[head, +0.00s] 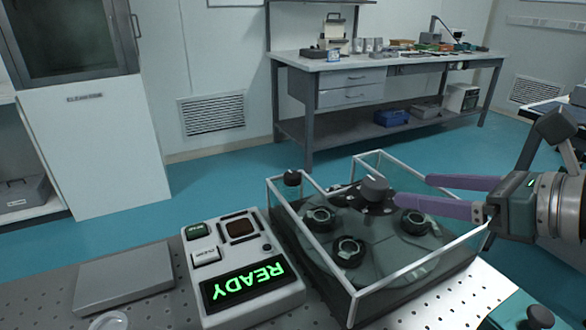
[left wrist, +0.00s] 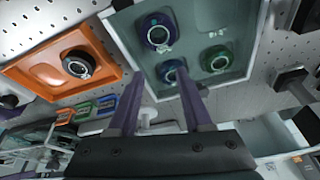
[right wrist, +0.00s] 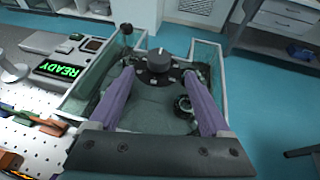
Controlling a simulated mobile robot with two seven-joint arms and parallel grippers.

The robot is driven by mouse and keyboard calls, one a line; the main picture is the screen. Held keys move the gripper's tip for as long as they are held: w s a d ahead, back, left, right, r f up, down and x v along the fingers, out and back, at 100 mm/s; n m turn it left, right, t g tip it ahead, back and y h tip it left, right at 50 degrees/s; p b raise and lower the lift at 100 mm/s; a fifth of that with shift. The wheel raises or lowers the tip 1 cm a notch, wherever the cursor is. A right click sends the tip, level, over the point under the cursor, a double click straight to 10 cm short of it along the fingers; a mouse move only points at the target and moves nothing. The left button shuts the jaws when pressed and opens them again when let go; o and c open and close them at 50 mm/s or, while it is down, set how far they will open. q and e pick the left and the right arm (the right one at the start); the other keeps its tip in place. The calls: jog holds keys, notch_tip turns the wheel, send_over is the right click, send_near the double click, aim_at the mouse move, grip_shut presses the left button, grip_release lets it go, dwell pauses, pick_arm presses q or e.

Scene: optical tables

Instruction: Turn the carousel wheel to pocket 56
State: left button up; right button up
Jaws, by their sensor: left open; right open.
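The carousel wheel (head: 385,248) is a grey disc inside a clear-walled box, with a grey knob (head: 374,187) on a dark hub near the back. Several dark round mounts sit on the wheel. My right gripper (head: 412,190) is open, its purple fingers reaching in from the right, short of the knob. In the right wrist view the knob (right wrist: 160,60) stands just beyond and between the fingertips, with no clear contact. Pocket numbers are not readable. My left gripper (left wrist: 160,82) is open and empty in the left wrist view, near a grey tray; the head view does not show it.
A control box (head: 245,268) left of the carousel has a display with green "READY" and buttons. The carousel's clear walls (head: 315,265) have pale rims around the wheel. A grey plate (head: 138,278) lies at left. An orange tray (left wrist: 30,72) with a ring mount shows in the left wrist view.

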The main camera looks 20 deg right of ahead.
aim_at(382, 184)
pick_arm(q)
jog(key=shift+s+b+x, duration=0.2)
jog(key=shift+b+x, duration=0.85)
jog(key=shift+b, duration=0.05)
pick_arm(e)
jog(key=x, duration=0.9)
jog(key=shift+w+a, duration=0.1)
jog(key=shift+w, duration=0.05)
jog(key=shift+c, duration=0.3)
grip_shut()
